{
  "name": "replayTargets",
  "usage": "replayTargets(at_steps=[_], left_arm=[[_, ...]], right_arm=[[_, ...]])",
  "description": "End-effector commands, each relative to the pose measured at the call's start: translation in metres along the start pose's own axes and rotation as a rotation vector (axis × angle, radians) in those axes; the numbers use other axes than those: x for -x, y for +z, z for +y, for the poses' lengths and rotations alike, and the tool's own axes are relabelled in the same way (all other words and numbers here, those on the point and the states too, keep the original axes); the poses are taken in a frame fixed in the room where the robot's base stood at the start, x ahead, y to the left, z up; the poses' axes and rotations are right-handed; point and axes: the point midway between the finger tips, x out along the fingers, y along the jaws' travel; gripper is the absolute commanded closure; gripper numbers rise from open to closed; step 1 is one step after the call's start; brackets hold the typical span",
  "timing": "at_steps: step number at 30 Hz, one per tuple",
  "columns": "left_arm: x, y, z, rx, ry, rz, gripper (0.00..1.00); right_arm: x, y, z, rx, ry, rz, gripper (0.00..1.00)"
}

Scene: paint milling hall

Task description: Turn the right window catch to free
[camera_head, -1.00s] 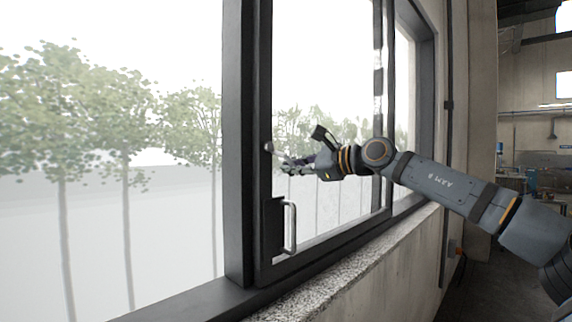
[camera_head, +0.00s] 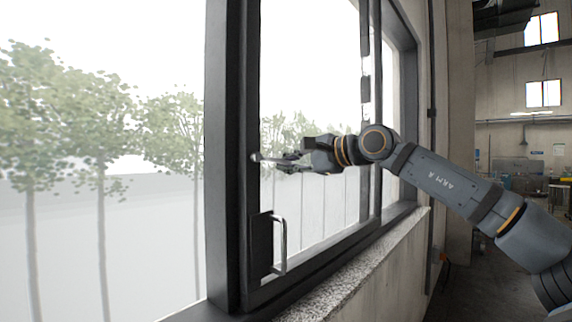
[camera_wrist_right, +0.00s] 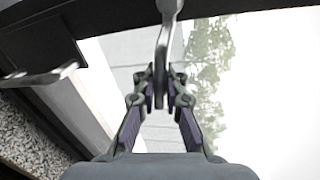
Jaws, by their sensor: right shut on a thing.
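The right window catch (camera_head: 256,157) is a small metal lever on the dark frame of the sliding window. In the head view it points sideways from its pivot toward my right gripper (camera_head: 284,163). In the right wrist view the catch (camera_wrist_right: 163,42) comes down from the frame at the top and its end lies between the two fingers. My right gripper (camera_wrist_right: 161,88) is shut on that lever end. The fingers hide part of the lever in the head view. My left gripper is not in view.
A metal pull handle (camera_head: 280,245) on a dark plate sits lower on the same frame, below my right gripper. It also shows in the right wrist view (camera_wrist_right: 40,76). A speckled stone sill (camera_head: 335,283) runs below the window. Trees stand behind the glass.

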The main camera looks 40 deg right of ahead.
Motion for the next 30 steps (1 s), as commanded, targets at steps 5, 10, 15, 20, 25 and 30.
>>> replayTargets(at_steps=[5,10,15,20,25,30], left_arm=[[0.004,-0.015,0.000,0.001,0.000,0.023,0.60],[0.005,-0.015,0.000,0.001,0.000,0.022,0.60],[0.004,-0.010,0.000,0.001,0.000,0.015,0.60],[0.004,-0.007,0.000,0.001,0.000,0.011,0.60],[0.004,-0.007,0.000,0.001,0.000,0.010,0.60],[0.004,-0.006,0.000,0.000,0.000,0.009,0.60]], right_arm=[[0.001,0.002,-0.003,0.041,0.002,0.007,1.00],[0.001,0.002,-0.003,0.056,0.002,0.011,1.00],[0.001,0.002,-0.003,0.058,0.002,0.011,1.00],[0.001,0.001,-0.003,0.058,0.002,0.011,1.00],[0.001,0.001,-0.003,0.056,0.002,0.011,0.71],[0.001,0.001,-0.003,0.055,0.001,0.011,0.67]])
